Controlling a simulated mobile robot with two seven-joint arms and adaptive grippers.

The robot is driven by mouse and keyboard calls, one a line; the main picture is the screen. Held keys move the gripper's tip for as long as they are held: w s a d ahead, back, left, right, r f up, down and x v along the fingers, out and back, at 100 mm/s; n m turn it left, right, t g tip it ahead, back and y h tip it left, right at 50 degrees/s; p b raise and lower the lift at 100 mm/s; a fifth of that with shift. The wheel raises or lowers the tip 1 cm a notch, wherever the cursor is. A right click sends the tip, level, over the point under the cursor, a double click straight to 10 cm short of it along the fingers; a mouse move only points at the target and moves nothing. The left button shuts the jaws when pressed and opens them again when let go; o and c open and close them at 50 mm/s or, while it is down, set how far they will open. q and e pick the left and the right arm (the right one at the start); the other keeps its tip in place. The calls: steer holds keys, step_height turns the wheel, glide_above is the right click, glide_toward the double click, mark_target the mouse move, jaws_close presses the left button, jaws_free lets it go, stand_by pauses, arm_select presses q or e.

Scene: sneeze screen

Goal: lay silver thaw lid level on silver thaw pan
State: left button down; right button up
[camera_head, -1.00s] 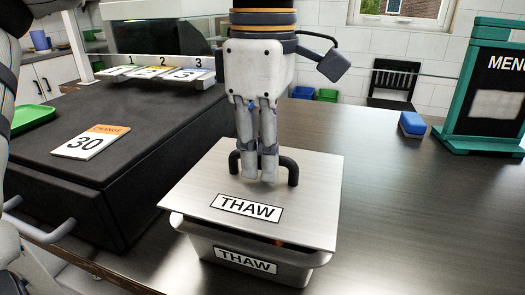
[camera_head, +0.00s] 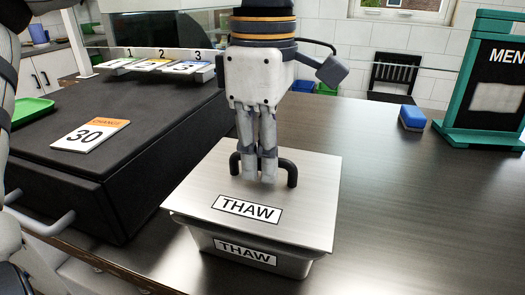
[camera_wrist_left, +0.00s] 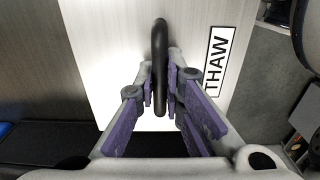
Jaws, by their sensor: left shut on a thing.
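The silver thaw lid (camera_head: 300,215) is a flat metal plate with a THAW label and a black arched handle (camera_head: 291,168). It lies over the top of the silver thaw pan (camera_head: 310,262), whose front wall carries another THAW label. The lid looks about level, its front edge close to the pan's rim; I cannot tell whether it touches all round. My left gripper (camera_head: 261,175) points down and is shut on the handle. In the left wrist view the fingers (camera_wrist_left: 163,95) stand on either side of the handle, with the lid (camera_wrist_left: 100,60) beneath.
A black counter block (camera_head: 70,185) with a CHANGE 30 card (camera_head: 91,135) and a green tray (camera_head: 32,111) stands to the left. A blue sponge-like block (camera_head: 412,119) and a green-framed menu board (camera_head: 487,90) are at the right. The table right of the pan is clear.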

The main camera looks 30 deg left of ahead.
arm_select(q)
steer(key=shift+f, duration=0.65)
steer(key=c, duration=1.6)
jaws_free()
steer(key=shift+r, duration=0.1)
step_height(320, 180, up, 12)
